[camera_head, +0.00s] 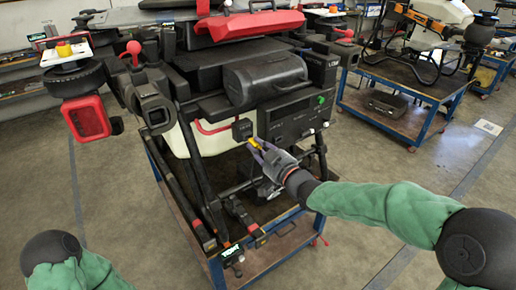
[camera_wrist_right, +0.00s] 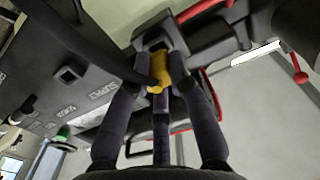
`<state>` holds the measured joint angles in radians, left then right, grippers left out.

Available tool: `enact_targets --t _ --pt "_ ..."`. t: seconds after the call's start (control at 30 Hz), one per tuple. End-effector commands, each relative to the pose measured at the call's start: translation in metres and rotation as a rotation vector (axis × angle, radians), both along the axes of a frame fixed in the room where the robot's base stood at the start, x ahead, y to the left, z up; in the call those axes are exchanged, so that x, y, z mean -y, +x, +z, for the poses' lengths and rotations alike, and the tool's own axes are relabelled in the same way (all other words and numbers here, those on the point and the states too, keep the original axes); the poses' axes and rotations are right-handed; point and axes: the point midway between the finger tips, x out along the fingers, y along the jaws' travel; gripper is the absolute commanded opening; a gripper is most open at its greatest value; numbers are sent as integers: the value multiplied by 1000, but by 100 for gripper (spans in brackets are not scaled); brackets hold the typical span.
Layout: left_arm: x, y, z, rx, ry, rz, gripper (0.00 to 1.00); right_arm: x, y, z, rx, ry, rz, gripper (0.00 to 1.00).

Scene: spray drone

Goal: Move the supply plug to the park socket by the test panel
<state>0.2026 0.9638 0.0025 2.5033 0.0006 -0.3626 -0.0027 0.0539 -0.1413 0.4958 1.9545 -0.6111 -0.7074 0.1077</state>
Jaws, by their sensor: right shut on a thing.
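The yellow supply plug (camera_head: 254,143) is between the fingers of my right gripper (camera_head: 258,147), which is shut on it. In the right wrist view the plug (camera_wrist_right: 158,72) sits between the fingertips of the gripper (camera_wrist_right: 159,62). A black socket block (camera_wrist_right: 152,40) is right at the plug's far end. It shows in the head view as a small black box (camera_head: 242,129) left of the test panel (camera_head: 292,120). I cannot tell whether the plug is inside it. A square opening (camera_wrist_right: 68,75) near the SUPPLY lettering looks empty. My left gripper is out of view.
A dark cable (camera_wrist_right: 105,45) crosses toward the plug. A red hose (camera_head: 212,130) curves close to the black box. Black frame legs (camera_head: 203,170) stand below on a blue-edged cart. Another cart (camera_head: 395,118) is behind right; open floor (camera_head: 375,165) lies at right.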

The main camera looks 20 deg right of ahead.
Motion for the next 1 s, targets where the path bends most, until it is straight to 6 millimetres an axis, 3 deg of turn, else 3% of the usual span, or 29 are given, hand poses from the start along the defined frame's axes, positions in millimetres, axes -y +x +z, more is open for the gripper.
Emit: enact_targets --t 1.0 --pt "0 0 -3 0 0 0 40 -5 15 0 0 0 0 0"
